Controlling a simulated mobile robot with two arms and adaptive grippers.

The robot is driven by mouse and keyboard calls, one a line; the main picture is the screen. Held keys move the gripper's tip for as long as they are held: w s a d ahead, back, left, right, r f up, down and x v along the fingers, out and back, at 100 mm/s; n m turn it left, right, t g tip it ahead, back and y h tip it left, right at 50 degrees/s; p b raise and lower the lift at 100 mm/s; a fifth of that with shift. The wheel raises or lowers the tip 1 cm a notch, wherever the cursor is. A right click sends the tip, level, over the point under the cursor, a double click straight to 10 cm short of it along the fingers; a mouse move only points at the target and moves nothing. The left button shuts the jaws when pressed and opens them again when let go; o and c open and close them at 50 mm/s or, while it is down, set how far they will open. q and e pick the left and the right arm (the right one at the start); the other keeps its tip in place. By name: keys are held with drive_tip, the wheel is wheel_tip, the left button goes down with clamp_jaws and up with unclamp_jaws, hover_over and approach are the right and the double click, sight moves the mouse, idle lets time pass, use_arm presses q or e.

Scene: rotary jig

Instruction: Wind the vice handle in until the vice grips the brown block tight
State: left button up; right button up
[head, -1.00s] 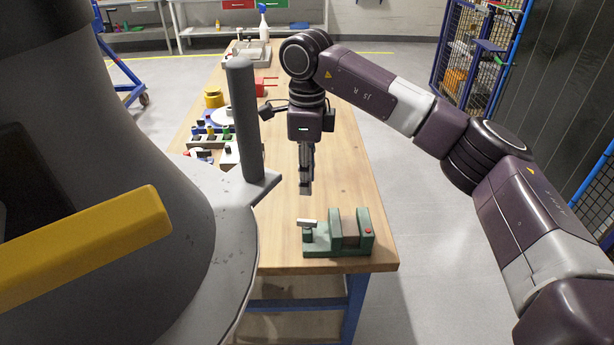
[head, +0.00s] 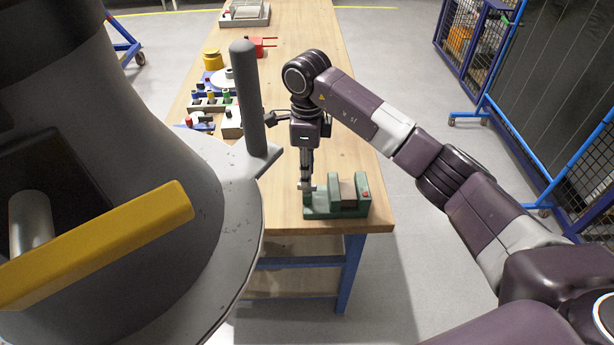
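The green vice (head: 322,211) stands at the near end of the wooden bench. The brown block (head: 348,192) sits between its jaws; at this size I cannot tell whether a gap is left. The vice handle is at the vice's left end, mostly hidden behind my fingers. My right gripper (head: 306,186) points straight down, with its fingertips at the handle. The fingers show nearly edge-on, so I cannot tell whether they touch or hold it. My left gripper is not in view.
A large grey shape with a yellow bar (head: 95,245) and an upright grey post (head: 249,100) fills the left. Coloured parts, a yellow cylinder (head: 212,59) and a red item (head: 258,46) lie further back on the bench (head: 345,150).

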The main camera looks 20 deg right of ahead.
drive_tip(key=shift+f+p, duration=0.3)
drive_tip(key=shift+f, duration=1.5)
drive_tip(key=shift+c, duration=0.2)
clamp_jaws()
